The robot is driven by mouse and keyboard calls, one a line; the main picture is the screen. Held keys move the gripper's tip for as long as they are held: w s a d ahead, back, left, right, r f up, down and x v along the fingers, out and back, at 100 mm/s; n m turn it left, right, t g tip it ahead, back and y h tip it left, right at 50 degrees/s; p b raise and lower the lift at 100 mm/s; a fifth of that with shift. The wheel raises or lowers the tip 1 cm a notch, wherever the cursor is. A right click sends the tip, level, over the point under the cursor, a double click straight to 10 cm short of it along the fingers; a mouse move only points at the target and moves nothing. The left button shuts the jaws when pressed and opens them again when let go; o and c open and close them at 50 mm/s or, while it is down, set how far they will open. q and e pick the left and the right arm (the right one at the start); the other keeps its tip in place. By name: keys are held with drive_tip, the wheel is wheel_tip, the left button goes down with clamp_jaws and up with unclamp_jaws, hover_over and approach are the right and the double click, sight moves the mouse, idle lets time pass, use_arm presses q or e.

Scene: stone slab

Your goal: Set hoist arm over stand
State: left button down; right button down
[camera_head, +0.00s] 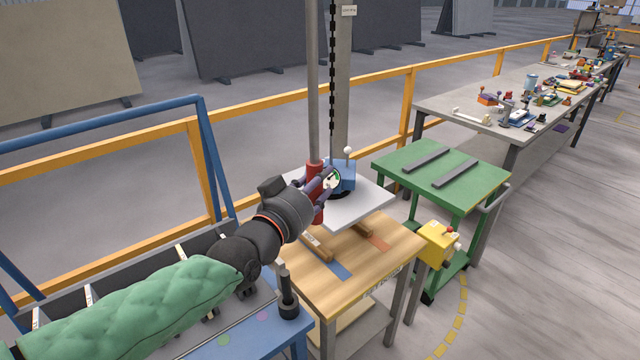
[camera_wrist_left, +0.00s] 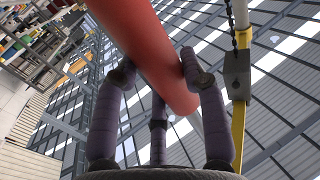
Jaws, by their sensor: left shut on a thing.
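The hoist's grey vertical tube (camera_head: 313,80) comes down from above and ends in a red grip (camera_head: 315,168). My left gripper (camera_head: 322,183) is shut on the red grip, which also fills the left wrist view (camera_wrist_left: 150,45) between purple fingers. The hoist arm's top is out of the head view. A chain (camera_head: 332,80) comes down to a blue lifter (camera_head: 347,176) on a pale grey slab (camera_head: 372,192). The slab is above the wooden bench (camera_head: 385,262); I cannot tell whether it touches the wooden strips. The green stand (camera_head: 485,180) with two dark bars is to the right. My right gripper is not in view.
A yellow control box (camera_head: 438,243) is at the green stand's near side. A grey column (camera_head: 342,120) and yellow railing (camera_head: 270,110) are behind. A long cluttered table (camera_head: 440,95) is at the back right. The blue frame (camera_head: 205,150) is at the left. Floor at right is clear.

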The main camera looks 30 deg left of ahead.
use_arm(q)
drive_tip(key=shift+s+a+r, duration=0.1)
drive_tip(key=shift+a+r, duration=0.15)
drive_tip(key=shift+a, duration=0.15)
drive_tip(key=c, duration=0.7)
unclamp_jaws()
drive_tip(key=shift+s, duration=0.1)
drive_tip(key=shift+a, duration=0.15)
drive_tip(key=shift+s+f, duration=0.1)
drive_tip(key=shift+f, duration=0.05)
drive_tip(key=shift+s, duration=0.1)
drive_tip(key=shift+s, duration=5.9)
